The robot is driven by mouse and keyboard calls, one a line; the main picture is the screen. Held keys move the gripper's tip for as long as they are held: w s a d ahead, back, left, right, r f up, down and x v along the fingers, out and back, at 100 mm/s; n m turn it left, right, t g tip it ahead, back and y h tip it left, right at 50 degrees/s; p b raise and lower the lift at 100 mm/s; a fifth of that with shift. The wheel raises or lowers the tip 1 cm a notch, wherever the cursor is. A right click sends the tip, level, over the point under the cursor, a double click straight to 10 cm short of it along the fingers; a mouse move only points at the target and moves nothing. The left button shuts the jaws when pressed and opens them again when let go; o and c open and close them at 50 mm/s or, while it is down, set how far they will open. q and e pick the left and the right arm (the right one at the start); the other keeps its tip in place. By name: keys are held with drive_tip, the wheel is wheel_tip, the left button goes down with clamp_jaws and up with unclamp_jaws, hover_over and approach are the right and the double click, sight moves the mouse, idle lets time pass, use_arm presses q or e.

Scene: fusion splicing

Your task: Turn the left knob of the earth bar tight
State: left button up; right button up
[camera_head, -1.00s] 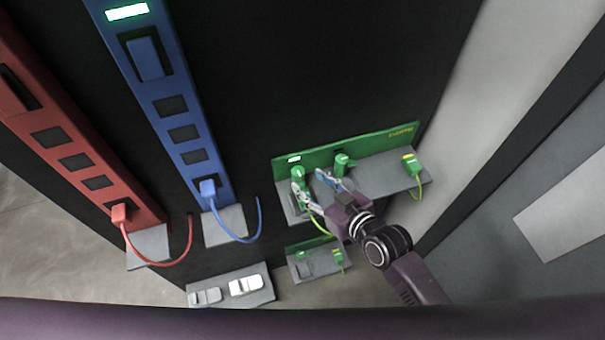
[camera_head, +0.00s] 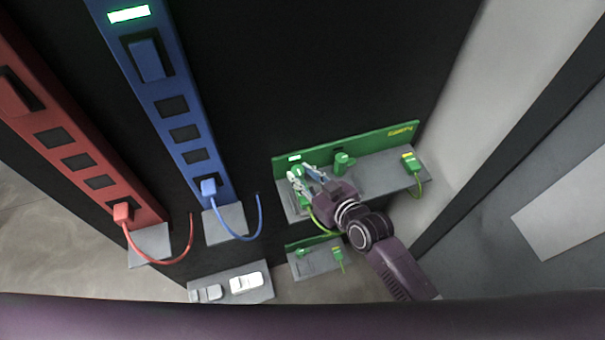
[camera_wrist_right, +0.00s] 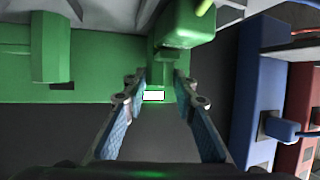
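The green earth bar (camera_head: 368,145) is on the dark wall, with a grey shelf below it. Its left knob (camera_head: 298,170) is green and partly covered by my right gripper (camera_head: 302,177). My right gripper is open, its fingers spread apart at the left knob. A green block with a yellow-green cable (camera_wrist_right: 187,22) is just beyond. My left gripper is out of view.
The right knob (camera_head: 343,161) and a green plug with cable (camera_head: 410,162) are to the right on the same bar. A blue bar (camera_head: 165,85) and a red bar (camera_head: 60,130) stand left. Lower grey shelves (camera_head: 232,284) lie below.

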drive_tip(key=c, duration=0.3)
drive_tip(key=shift+r+p, duration=0.25)
drive_tip(key=shift+p, duration=0.4)
drive_tip(key=shift+a+f+m+t+h+p, duration=0.15)
drive_tip(key=shift+m+t+h+p, duration=0.3)
drive_tip(key=shift+m+h, duration=0.15)
drive_tip(key=o, duration=1.1)
drive_tip(key=shift+o, duration=0.2)
drive_tip(key=shift+f, duration=0.1)
drive_tip(key=shift+s, duration=0.15)
